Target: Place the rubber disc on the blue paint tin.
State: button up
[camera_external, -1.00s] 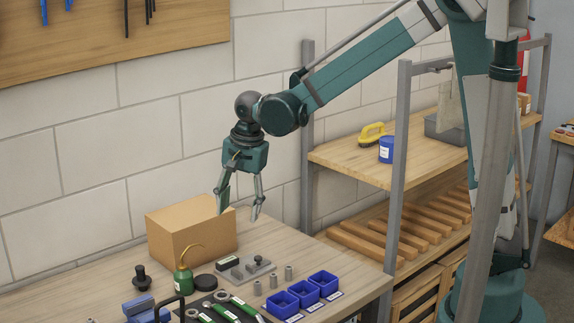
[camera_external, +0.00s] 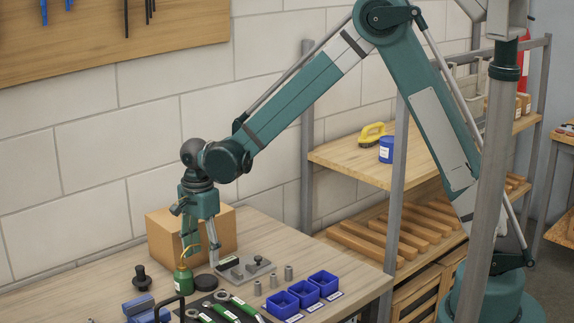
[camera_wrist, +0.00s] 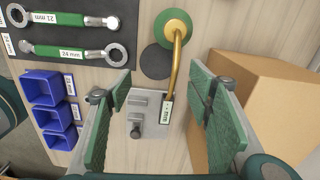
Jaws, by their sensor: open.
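The rubber disc (camera_external: 206,282) looks like a flat black round piece lying on the workbench beside the green oil can. In the wrist view the disc (camera_wrist: 153,63) shows above the space between my fingers, partly covered by the oil can and its spout. The blue paint tin (camera_external: 386,150) stands upright on the upper wooden shelf, next to a yellow brush. My gripper (camera_external: 200,252) is open and empty, pointing down above the bench close behind the oil can and disc. Both fingers (camera_wrist: 158,95) show spread apart in the wrist view.
The green oil can (camera_external: 183,279) with its brass spout stands close to the disc and gripper. A cardboard box (camera_external: 160,237) is right behind. A metal block fixture (camera_external: 246,271), blue bins (camera_external: 322,284) and wrenches (camera_wrist: 75,52) lie nearby. A shelf post (camera_external: 398,175) rises before the shelf.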

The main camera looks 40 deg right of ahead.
aim_at(205, 280)
jog(key=shift+f, duration=0.15)
jog(key=shift+f, duration=1.2)
jog(key=shift+s+a+f, duration=0.1)
jog(key=shift+f, duration=1.2)
jog(key=shift+s+a+f, duration=0.1)
jog(key=shift+f, duration=1.2)
jog(key=shift+c, duration=0.7)
jog(key=c, duration=0.6)
jog(key=shift+r, duration=0.2)
